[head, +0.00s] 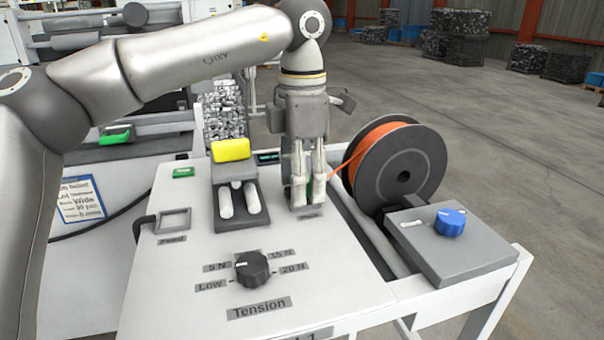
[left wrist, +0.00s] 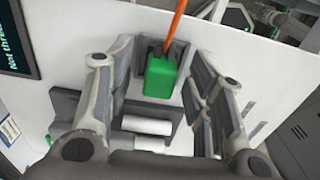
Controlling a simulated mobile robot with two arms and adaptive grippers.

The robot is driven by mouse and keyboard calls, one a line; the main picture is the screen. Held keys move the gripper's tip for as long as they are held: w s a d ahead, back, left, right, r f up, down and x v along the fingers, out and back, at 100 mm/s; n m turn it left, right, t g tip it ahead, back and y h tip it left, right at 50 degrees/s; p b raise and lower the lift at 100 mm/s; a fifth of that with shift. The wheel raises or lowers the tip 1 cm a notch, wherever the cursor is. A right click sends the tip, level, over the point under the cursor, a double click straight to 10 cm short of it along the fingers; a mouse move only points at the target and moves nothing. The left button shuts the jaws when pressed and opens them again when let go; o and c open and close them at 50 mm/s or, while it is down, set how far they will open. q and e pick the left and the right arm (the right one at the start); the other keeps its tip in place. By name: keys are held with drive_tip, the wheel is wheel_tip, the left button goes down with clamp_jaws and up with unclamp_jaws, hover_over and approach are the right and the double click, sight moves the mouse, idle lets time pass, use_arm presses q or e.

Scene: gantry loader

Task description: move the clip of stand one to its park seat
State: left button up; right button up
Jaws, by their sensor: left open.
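My left gripper (head: 306,188) points down at the panel of the stand, beside the grey block with two white rollers. In the left wrist view its fingers (left wrist: 168,112) are apart, with the green clip (left wrist: 163,78) in the space between and beyond them. An orange strand (left wrist: 175,28) runs from the clip. In the head view the fingers mostly hide the clip, and only a sliver of green shows. I cannot tell which part is the park seat. My right gripper is not in view.
An orange spool (head: 400,168) stands right of the gripper, close to it. A yellow block (head: 231,149) tops the roller unit (head: 228,172). A black tension knob (head: 252,269) and a blue knob (head: 450,222) stick up. The panel's front left is clear.

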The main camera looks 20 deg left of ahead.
use_arm(q)
wheel_tip(320, 180, up, 12)
idle(0.5)
idle(0.4)
